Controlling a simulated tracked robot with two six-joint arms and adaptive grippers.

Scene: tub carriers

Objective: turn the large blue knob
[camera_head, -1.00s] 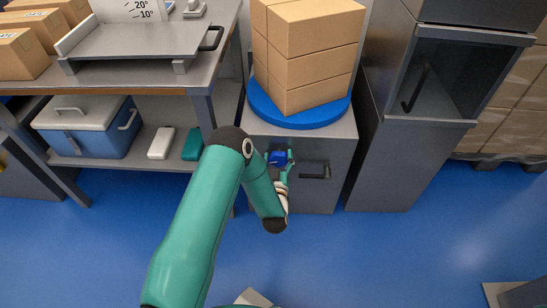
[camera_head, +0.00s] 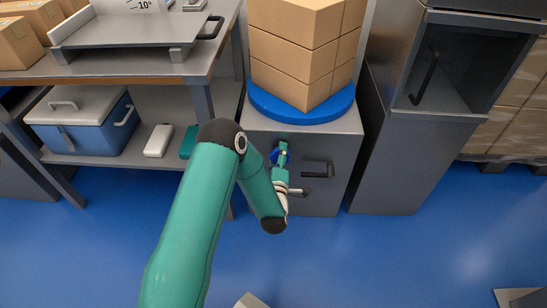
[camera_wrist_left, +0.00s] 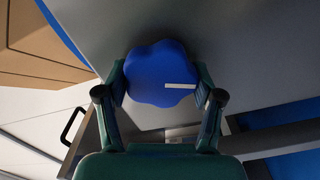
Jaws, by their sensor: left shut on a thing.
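The large blue knob (camera_head: 275,156) sits on the front of a grey cabinet (camera_head: 335,145), mostly hidden by my gripper in the head view. In the left wrist view the lobed blue knob (camera_wrist_left: 158,70) shows from the front, with a white mark pointing right. My left gripper (camera_head: 282,152) is shut on it; in the left wrist view its two green fingers (camera_wrist_left: 160,82) press on opposite sides. On the cabinet top is a blue turntable (camera_head: 300,110) carrying stacked cardboard boxes (camera_head: 292,62). My right gripper is not in view.
A dark handle (camera_head: 316,168) is just right of the knob. A bench (camera_head: 180,70) stands at left, with a blue cooler (camera_head: 85,125) on its lower shelf. A tall grey cabinet (camera_head: 400,160) stands at right.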

